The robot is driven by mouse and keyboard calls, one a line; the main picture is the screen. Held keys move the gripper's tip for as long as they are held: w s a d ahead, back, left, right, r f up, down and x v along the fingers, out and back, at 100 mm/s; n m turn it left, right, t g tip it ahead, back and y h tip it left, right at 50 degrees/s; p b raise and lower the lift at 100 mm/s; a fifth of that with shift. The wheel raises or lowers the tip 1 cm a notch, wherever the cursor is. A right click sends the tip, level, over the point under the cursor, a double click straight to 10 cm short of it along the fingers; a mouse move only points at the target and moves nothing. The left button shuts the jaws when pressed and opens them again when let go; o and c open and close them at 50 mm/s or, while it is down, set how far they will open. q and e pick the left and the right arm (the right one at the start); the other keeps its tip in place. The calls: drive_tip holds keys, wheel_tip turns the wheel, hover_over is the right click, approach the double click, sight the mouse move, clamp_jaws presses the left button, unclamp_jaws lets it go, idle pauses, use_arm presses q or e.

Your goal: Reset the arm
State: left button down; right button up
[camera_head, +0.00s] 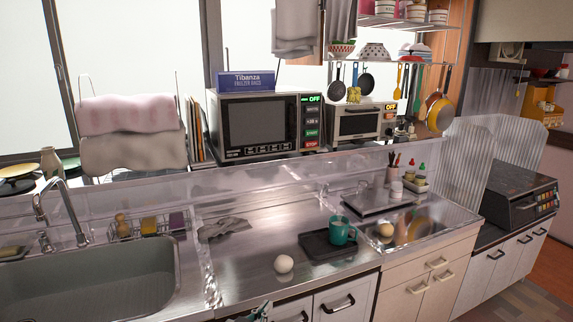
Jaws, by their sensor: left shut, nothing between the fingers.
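My left gripper (260,311) shows only as a small dark and teal part at the bottom edge of the head view, in front of the counter's front edge. It is shut and empty; most of it and the arm are cut off by the frame. My right gripper is not in view. A white round object (284,264) lies on the steel counter a little above and right of the left gripper, apart from it. A teal mug (341,231) stands on a dark tray (318,247) further right.
A sink (95,285) with a faucet (45,205) is at the left. A grey cloth (222,228) lies behind. A microwave (262,125) and toaster oven (362,122) stand on the back ledge. The steel counter (250,250) is mostly clear between cloth and tray.

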use_arm(q)
drive_tip(key=s+a+f+g+y, duration=0.1)
drive_tip(key=s+a+f, duration=0.3)
drive_tip(key=s, duration=0.6)
drive_tip(key=s+a+f+g, duration=0.1)
drive_tip(key=s+a+f, duration=0.4)
drive_tip(key=s, duration=0.5)
drive_tip(key=s+a+f+g+y, duration=0.1)
drive_tip(key=s+a+f, duration=0.4)
drive_tip(key=s, duration=0.5)
drive_tip(key=shift+s+a+f+m+y, duration=0.15)
drive_tip(key=shift+s+f+m+y, duration=0.2)
drive_tip(key=shift+f, duration=0.4)
